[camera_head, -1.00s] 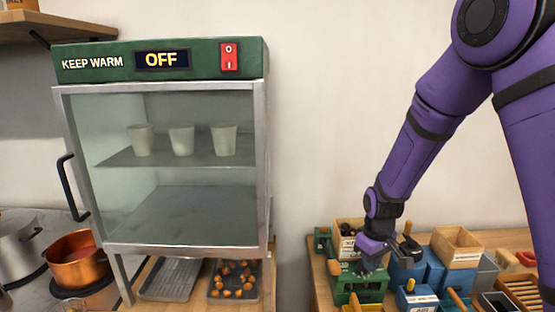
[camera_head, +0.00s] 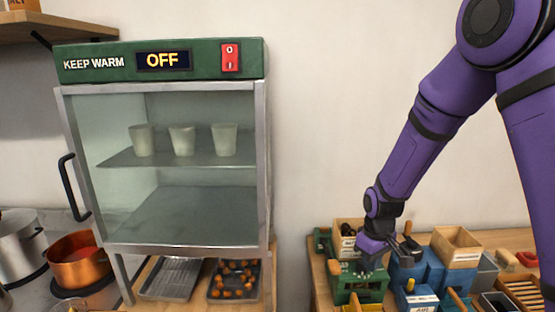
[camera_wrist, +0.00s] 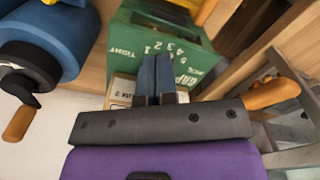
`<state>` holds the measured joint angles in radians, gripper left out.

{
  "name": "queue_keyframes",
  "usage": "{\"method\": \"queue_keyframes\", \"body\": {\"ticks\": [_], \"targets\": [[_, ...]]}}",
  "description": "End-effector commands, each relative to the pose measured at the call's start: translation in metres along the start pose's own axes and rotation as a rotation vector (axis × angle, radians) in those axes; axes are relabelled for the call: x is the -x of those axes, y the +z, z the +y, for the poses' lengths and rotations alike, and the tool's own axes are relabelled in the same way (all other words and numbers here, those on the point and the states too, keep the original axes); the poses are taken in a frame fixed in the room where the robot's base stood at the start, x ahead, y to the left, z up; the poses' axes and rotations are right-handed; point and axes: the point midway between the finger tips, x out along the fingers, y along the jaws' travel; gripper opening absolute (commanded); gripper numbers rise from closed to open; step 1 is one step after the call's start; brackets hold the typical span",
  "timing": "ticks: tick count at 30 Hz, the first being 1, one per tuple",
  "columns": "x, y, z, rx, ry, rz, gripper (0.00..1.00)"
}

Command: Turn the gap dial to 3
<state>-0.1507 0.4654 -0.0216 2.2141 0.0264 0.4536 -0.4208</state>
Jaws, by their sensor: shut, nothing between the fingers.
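The green machine (camera_head: 345,290) stands on the wooden table at the lower right of the head view. In the wrist view its green face (camera_wrist: 125,65) carries the word GAP, an arc of white digits and other lettering. My gripper (camera_head: 370,268) is over the machine in the head view. In the wrist view my gripper (camera_wrist: 156,60) is shut and empty, its two fingers side by side against the middle of the lettered face. The dial is hidden behind the fingers, so its setting and any contact cannot be told.
A blue machine (camera_wrist: 50,35) with a wooden-handled crank is close on the left in the wrist view. Wooden boxes (camera_head: 457,247) and blue units crowd the table. The warming cabinet (camera_head: 262,170) stands left.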

Motion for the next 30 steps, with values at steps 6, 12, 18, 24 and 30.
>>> {"method": "queue_keyframes", "body": {"ticks": [6,12,18,24,30], "targets": [[-0.009,0.004,0.002,-0.006,-0.004,-0.013,0.00],[-0.009,0.004,0.004,-0.008,-0.002,-0.013,0.00],[-0.009,0.009,0.004,-0.011,-0.002,-0.014,0.00],[-0.007,0.014,0.005,-0.014,-0.001,-0.016,0.00],[0.012,0.013,0.005,-0.014,-0.001,-0.016,0.00]]}}
